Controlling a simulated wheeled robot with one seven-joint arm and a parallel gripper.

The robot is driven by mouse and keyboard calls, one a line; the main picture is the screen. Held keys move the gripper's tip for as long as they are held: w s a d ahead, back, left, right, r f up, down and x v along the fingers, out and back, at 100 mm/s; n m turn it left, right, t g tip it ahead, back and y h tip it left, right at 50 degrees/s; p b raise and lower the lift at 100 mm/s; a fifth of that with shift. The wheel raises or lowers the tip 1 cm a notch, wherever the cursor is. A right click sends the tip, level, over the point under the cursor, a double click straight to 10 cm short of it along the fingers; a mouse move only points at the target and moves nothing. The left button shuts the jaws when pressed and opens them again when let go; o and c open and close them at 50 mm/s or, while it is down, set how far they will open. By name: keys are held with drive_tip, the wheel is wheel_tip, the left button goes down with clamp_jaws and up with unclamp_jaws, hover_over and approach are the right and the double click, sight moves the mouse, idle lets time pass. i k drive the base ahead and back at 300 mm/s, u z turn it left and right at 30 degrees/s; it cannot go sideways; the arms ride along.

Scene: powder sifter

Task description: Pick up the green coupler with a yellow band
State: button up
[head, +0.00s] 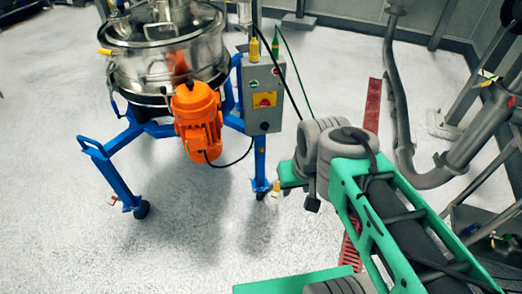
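A small green coupler (275,46) stands upright on top of the grey control box (263,95), with a thin green cable running from its upper end. A yellow band on it is too small to make out. A yellow connector (254,49) with a black cable stands just left of it. My green and grey arm reaches in from the lower right and ends below and right of the box. I cannot make out my gripper's fingers. The arm appears apart from the coupler.
A steel sifter (165,60) on a blue frame (113,178) stands at the upper left, with an orange motor (198,118) beside the box. Grey pipes (400,100) and a red perforated strip (373,105) are at the right. The floor at lower left is clear.

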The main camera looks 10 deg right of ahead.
sight(275, 45)
drive_tip(key=k, duration=0.6)
drive_tip(key=u, duration=0.55)
drive_tip(key=i, duration=0.45)
drive_tip(key=u, duration=0.55)
drive_tip(key=i, duration=0.85)
drive_tip(key=z, duration=0.25)
